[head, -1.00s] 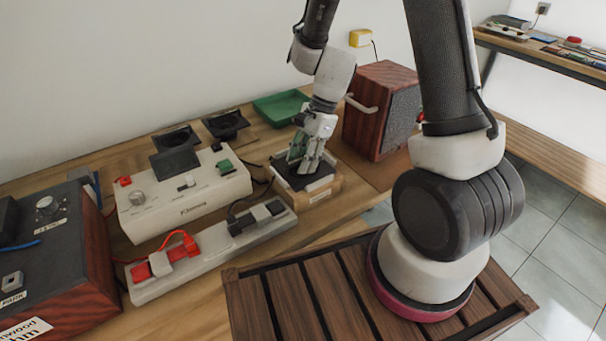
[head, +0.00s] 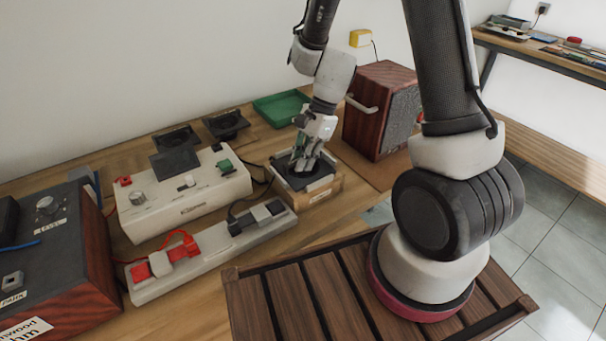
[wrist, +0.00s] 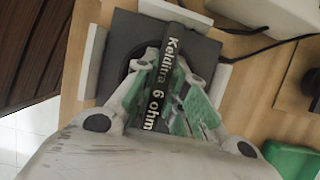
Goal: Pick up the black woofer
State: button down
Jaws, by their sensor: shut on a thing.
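The black woofer (head: 318,181) sits in a light, low wooden holder (head: 325,191) on the bench, right of the white device. In the wrist view its square black plate (wrist: 122,48) shows a dark round part and a raised black bar lettered "Kelditra 6 ohm". My gripper (head: 303,163) points down over it and is shut on that raised part. The fingers with green pads also show in the wrist view (wrist: 166,82), one on each side of the bar. The fingers hide part of the woofer. The woofer still appears seated in the holder.
A wood speaker cabinet (head: 372,125) stands right of my gripper, and a green tray (head: 281,107) lies behind. Two other black square drivers lie at the back, one (head: 176,137) left of the other (head: 226,124). The white device (head: 182,200) and power strip (head: 210,250) are left.

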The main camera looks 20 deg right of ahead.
dwell(0.3)
notch_tip(320, 180, up, 11)
dwell(0.5)
dwell(0.4)
